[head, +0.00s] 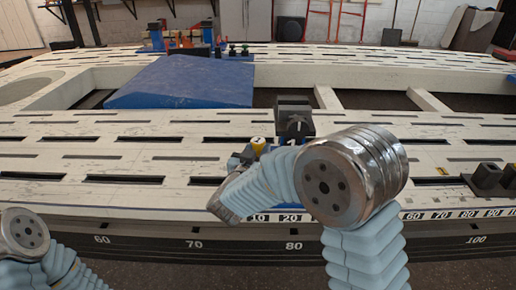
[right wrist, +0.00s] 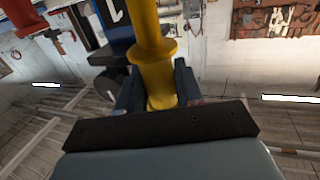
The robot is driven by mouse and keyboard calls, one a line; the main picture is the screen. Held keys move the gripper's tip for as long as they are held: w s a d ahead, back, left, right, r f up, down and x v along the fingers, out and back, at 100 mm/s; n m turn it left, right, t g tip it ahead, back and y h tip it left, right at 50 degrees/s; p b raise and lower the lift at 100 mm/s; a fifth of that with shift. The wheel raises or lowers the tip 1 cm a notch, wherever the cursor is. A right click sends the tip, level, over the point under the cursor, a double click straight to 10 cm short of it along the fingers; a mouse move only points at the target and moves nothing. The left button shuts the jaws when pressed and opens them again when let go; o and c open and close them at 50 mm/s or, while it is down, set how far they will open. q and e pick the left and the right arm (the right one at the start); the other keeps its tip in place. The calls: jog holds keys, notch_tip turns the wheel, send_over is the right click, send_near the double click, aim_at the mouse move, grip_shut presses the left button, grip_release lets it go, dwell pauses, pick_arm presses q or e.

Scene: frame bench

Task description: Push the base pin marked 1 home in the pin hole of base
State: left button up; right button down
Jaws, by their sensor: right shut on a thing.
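The yellow base pin (head: 258,143) shows in the head view with a dark mark on its top, too small to read surely. My right gripper (head: 251,153) is shut on it. In the right wrist view the pin (right wrist: 155,70) runs up between my two dark fingers (right wrist: 157,95), with a flange just beyond them. A dark base (head: 294,122) with a white mark stands just right of the pin in the head view. A blue and black part with a white mark (right wrist: 117,20) is beside the pin in the wrist view. The pin hole and the pin's lower end are hidden. My left gripper is out of view.
The white slotted bench (head: 120,140) fills the head view, with a numbered scale along its front edge. A blue sloped block (head: 185,82) lies behind left. Dark clamps (head: 488,176) stand at the right. Orange and blue fixtures (head: 185,38) stand at the back.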

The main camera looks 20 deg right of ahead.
jog(key=shift+f+b, duration=1.05)
jog(key=shift+f, duration=0.8)
jog(key=shift+p, duration=0.4)
jog(key=shift+f+b, duration=2.95)
jog(key=shift+f, duration=1.1)
jog(key=c, duration=0.7)
grip_release()
jog(key=shift+o, duration=0.2)
